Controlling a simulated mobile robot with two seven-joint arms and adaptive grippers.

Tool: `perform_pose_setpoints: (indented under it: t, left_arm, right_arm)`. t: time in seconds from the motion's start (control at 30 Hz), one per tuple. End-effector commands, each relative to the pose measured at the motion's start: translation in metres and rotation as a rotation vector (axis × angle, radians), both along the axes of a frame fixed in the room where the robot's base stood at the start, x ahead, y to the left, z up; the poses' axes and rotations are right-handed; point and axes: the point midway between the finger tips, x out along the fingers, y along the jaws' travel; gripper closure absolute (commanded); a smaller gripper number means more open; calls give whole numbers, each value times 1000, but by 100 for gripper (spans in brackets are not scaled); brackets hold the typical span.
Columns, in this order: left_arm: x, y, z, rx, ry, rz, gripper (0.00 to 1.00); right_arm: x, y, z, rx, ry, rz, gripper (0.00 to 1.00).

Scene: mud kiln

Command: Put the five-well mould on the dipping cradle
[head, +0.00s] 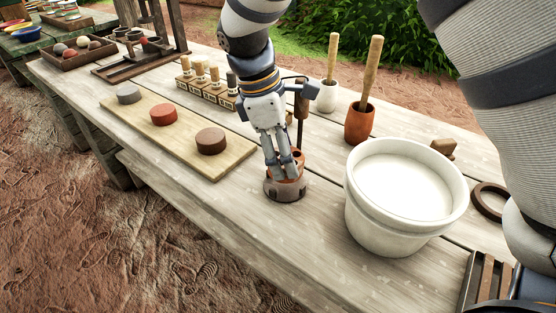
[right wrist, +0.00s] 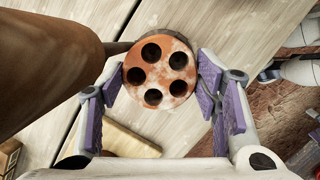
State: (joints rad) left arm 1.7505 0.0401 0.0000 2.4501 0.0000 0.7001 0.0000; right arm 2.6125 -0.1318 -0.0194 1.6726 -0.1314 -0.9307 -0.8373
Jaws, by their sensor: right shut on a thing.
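The five-well mould (right wrist: 160,70) is a round terracotta piece with pale patches and five dark holes in its top, seen from above in the right wrist view. In the head view its orange upper part (head: 299,155) shows between the fingers. My right gripper (head: 284,172) points down and is shut on it, with a purple pad at each side in the wrist view. A grey-brown notched round base (head: 286,190) shows directly below; I cannot tell whether it is part of the mould. An upright brown handle (head: 301,100) stands beside the gripper. I cannot tell which thing is the dipping cradle.
A white bucket of pale liquid (head: 405,190) stands close right. A board with three round pieces (head: 182,140) lies left. A slatted dark rack (head: 480,285) is at lower right, a dark ring (head: 489,201) at right. A dark wooden frame (head: 125,70) stands at back left.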

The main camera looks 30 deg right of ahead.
Motion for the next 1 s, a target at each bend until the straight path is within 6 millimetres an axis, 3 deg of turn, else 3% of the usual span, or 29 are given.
perform_pose_setpoints:
  t: [0.03, 0.1, 0.37, 0.8, 0.83, 0.9, 1.0]
  left_arm:
    - [-11, 0, -11, 0, 42, 0, 23]
    - [-16, 0, -15, 0, 58, 0, 23]
    - [-13, 0, -12, 0, 48, 0, 23]
    - [-14, 0, -13, 0, 50, 0, 23]
    - [-14, 0, -13, 0, 51, 0, 23]
    - [-14, 0, -13, 0, 52, 0, 23]
    - [-14, 0, -13, 0, 52, 0, 23]
  right_arm:
    - [-3, 0, -26, -1, 32, 0, 79]
    - [-3, 0, -38, -1, 27, 1, 79]
    - [-3, 1, -34, 1, 12, 0, 79]
    - [-4, 1, -49, 3, 17, -1, 79]
    - [-4, 2, -50, 3, 19, -2, 41]
    - [-4, 2, -51, 3, 20, -1, 25]
    - [-4, 2, -50, 3, 20, -1, 23]
